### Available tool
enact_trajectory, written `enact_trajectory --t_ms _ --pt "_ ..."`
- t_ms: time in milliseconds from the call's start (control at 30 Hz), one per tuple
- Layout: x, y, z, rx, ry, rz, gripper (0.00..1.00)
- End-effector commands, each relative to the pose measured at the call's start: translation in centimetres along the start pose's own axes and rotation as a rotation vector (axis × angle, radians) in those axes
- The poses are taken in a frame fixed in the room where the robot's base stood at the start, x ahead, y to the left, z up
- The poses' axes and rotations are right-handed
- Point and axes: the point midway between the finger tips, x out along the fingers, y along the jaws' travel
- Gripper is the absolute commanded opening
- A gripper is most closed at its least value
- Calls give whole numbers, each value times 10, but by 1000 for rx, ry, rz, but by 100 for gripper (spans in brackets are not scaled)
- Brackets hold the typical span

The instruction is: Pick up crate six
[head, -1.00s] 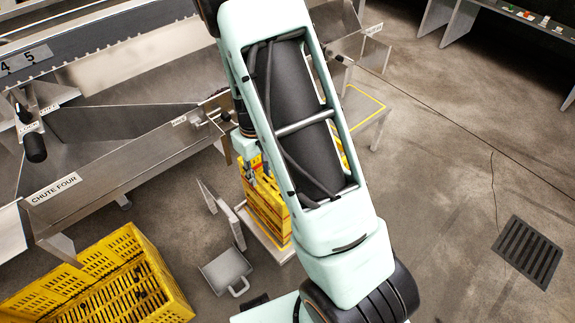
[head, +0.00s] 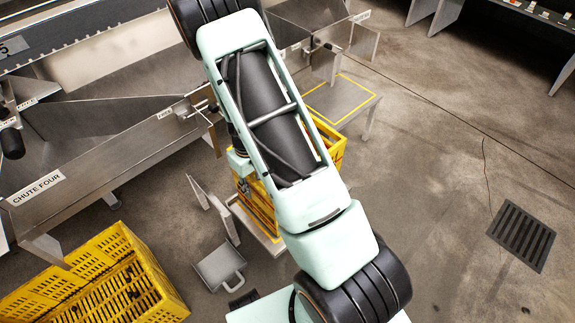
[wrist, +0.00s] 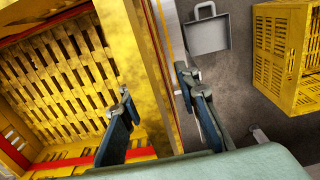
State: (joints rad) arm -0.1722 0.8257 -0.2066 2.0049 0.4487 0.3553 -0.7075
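A yellow slatted crate (head: 259,205) stands on a low platform under the chutes, partly hidden behind my arm in the head view. No number on it is readable, so I cannot confirm it is crate six. In the wrist view its near wall (wrist: 146,75) runs between my fingers, and its slatted inside (wrist: 60,85) with red strips lies left. My gripper (wrist: 158,95) is open, one finger inside the crate and one outside, with gaps visible beside the wall. In the head view my gripper (head: 243,185) is small and partly hidden at the crate's near side.
Another yellow crate (head: 115,280) stands on the floor at lower left, also at the wrist view's right (wrist: 288,50). A grey pan (head: 220,267) lies between. Metal chutes (head: 110,150) border the left; a yellow-outlined stand (head: 343,97) is behind. The floor at right is open around a drain (head: 522,235).

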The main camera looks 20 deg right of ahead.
Motion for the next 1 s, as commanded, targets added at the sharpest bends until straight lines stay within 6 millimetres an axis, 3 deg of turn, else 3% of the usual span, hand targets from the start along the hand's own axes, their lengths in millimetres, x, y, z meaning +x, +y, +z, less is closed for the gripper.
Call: enact_trajectory --t_ms 200,467,1000 --pt "0 0 0 0 1 0 28" --pt "0 0 0 0 1 0 0" --pt "-1 1 -1 0 2 1 0"
